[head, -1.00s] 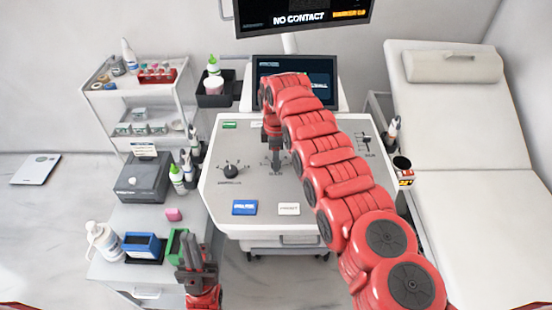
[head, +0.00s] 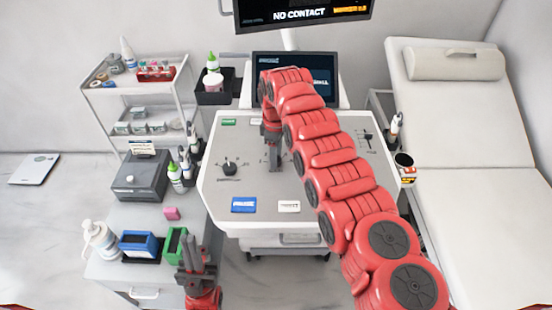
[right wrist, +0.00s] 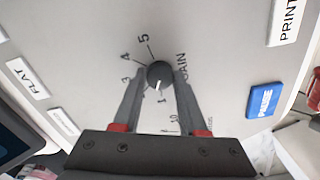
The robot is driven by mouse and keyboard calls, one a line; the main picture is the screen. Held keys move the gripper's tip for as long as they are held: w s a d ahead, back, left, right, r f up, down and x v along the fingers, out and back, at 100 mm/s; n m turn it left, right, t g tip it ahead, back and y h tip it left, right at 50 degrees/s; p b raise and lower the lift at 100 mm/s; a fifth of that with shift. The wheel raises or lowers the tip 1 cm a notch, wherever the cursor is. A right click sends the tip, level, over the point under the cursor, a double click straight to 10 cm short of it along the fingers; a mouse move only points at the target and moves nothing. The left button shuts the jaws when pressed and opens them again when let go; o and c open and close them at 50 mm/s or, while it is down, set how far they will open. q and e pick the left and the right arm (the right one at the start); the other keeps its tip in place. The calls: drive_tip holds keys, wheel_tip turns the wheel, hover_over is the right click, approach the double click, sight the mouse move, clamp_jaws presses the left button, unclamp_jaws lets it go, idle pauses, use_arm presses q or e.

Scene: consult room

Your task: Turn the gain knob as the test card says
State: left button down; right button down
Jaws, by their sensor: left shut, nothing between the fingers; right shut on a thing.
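The gain knob (right wrist: 159,73) is a round dark knob with a white pointer line, on the pale console panel (head: 325,185). In the right wrist view its pointer faces the picture's bottom, near the 1; the marks 3, 4 and 5 show, and a finger may hide another. My right gripper (right wrist: 160,80) is shut on the knob, one finger on each side. In the head view my right gripper (head: 275,168) points down and covers the knob. My left gripper (head: 194,245) is shut and empty, by the side cabinet. A small card (head: 143,148) stands on a grey box; its text is unreadable.
Another knob (head: 229,163) is left on the panel. A blue PAUSE key (right wrist: 264,100) and a white PRINT key (right wrist: 285,20) lie near. The upper screen (head: 300,14) reads NO CONTACT. A couch (head: 470,140) stands at right, a shelf trolley (head: 135,90) at left.

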drive_tip(key=m+b, duration=0.1)
drive_tip(key=m, duration=0.1)
drive_tip(key=m+b, duration=0.1)
drive_tip(key=shift+f+m, duration=0.2)
drive_tip(key=shift+m, duration=0.2)
drive_tip(key=m+b, duration=0.2)
drive_tip(key=m, duration=0.1)
drive_tip(key=shift+m, duration=0.3)
drive_tip(key=m+b, duration=0.1)
drive_tip(key=m, duration=0.2)
drive_tip(key=shift+r+m, duration=0.1)
drive_tip(key=shift+m, duration=0.3)
drive_tip(key=m, duration=0.2)
drive_tip(key=shift+m+b, duration=0.3)
drive_tip(key=m, duration=0.2)
drive_tip(key=shift+m, duration=0.4)
drive_tip(key=m, duration=0.3)
drive_tip(key=shift+r+m, duration=0.15)
drive_tip(key=shift+m, duration=0.15)
drive_tip(key=m+p, duration=0.1)
drive_tip(key=m, duration=0.3)
drive_tip(key=shift+m+p, duration=0.55)
drive_tip(key=shift+m, duration=1.45)
